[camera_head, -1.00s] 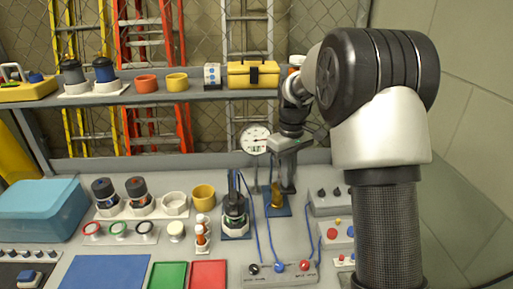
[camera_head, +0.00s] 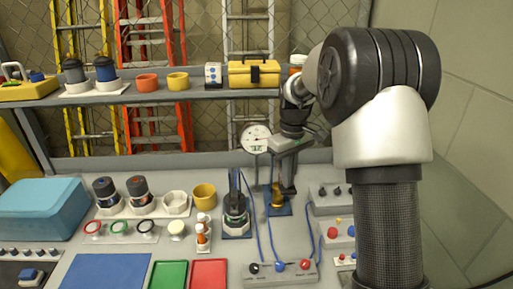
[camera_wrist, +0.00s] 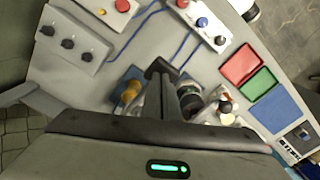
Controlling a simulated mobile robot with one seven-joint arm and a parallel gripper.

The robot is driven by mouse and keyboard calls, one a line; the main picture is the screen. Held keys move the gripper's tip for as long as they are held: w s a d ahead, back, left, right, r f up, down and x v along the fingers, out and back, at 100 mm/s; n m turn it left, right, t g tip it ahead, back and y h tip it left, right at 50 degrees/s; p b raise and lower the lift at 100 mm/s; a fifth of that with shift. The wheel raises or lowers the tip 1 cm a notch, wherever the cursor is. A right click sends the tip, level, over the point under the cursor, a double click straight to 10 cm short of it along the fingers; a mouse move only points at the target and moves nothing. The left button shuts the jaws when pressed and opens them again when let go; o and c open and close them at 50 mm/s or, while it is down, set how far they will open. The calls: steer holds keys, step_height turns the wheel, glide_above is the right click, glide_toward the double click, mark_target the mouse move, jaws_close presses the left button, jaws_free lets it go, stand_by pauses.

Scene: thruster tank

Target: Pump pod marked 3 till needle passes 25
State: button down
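My gripper (camera_head: 279,183) points down over the brass pump (camera_head: 277,199) on a blue base at the back right of the bench. In the wrist view its dark fingers (camera_wrist: 160,72) look close together, between the brass part (camera_wrist: 130,91) and a dark pod (camera_wrist: 190,100). Whether they hold anything is unclear. The docked pod (camera_head: 236,208) stands upright in a white collar just left of the pump. The round white gauge (camera_head: 256,138) stands behind; its needle and numbers are too small to read. The pods' number marks are not legible.
Two dark pods (camera_head: 106,191) (camera_head: 137,189) stand in white holders at left. A control strip (camera_head: 280,271) with knobs and blue hoses lies in front. Switch boxes (camera_head: 330,197) stand close at right. The shelf (camera_head: 190,94) runs behind. The blue mat (camera_head: 108,272) is bare.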

step_height(320, 180, down, 10)
steer(key=f+b, duration=0.1)
steer(key=b, duration=0.5)
step_height(320, 180, up, 14)
steer(key=p, duration=1)
steer(key=s+r+m+t, duration=0.2)
steer(key=s+r, duration=0.5)
steer(key=r, duration=0.2)
steer(key=s+r+m+t, duration=0.1)
steer(key=s+r+m, duration=0.1)
steer(key=s, duration=0.9)
steer(key=s+r+m+t, duration=0.2)
steer(key=s+r, duration=0.1)
steer(key=s, duration=0.8)
steer(key=shift+t, duration=0.3)
